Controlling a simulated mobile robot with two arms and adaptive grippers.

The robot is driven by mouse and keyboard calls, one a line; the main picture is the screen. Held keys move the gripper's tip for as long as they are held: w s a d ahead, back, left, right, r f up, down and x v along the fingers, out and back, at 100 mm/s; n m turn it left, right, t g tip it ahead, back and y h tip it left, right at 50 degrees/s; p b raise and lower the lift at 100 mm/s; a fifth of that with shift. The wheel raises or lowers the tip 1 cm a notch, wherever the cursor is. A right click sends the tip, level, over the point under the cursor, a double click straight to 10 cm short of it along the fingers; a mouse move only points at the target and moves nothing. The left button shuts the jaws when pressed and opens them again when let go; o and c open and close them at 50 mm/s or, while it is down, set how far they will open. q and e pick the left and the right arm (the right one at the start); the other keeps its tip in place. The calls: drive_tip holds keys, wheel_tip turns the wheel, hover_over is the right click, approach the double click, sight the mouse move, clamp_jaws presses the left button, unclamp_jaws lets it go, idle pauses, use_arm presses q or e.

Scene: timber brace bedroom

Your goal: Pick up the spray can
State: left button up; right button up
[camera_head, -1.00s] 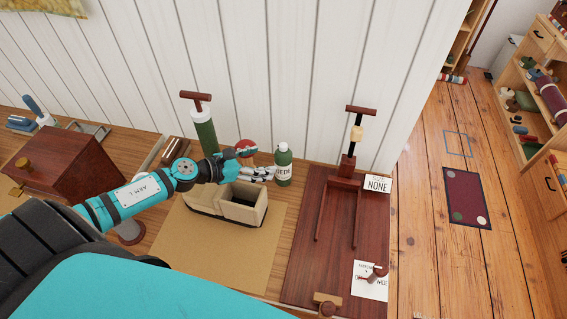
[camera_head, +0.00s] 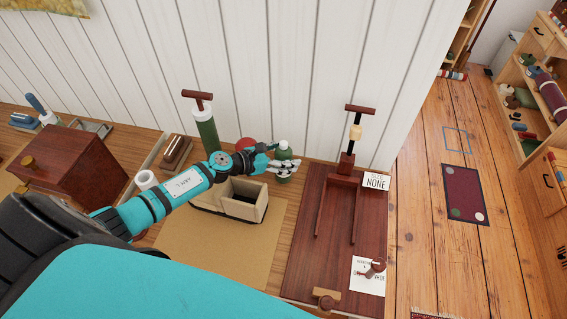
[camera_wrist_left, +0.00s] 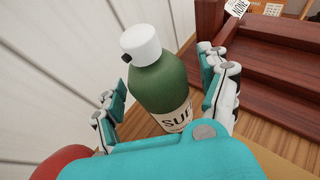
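The spray can (camera_head: 285,153) is green with a white cap and a pale label. It stands upright on the wooden bench against the white wall. In the left wrist view the spray can (camera_wrist_left: 158,88) stands between the fingers of my left gripper (camera_wrist_left: 170,92). The fingers are open, one on each side of it, and a gap shows on the right side. In the head view my left gripper (camera_head: 284,168) overlaps the can and hides its middle. My right gripper is not in view.
A tan open box (camera_head: 249,208) sits below my left forearm. A green pump (camera_head: 206,128) and a red ball (camera_head: 246,144) stand behind my arm. A dark wooden board (camera_head: 305,240) with a press-like frame lies to the can's right.

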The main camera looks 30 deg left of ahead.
use_arm(q)
drive_tip(key=c, duration=1.4)
drive_tip(key=shift+r, duration=0.15)
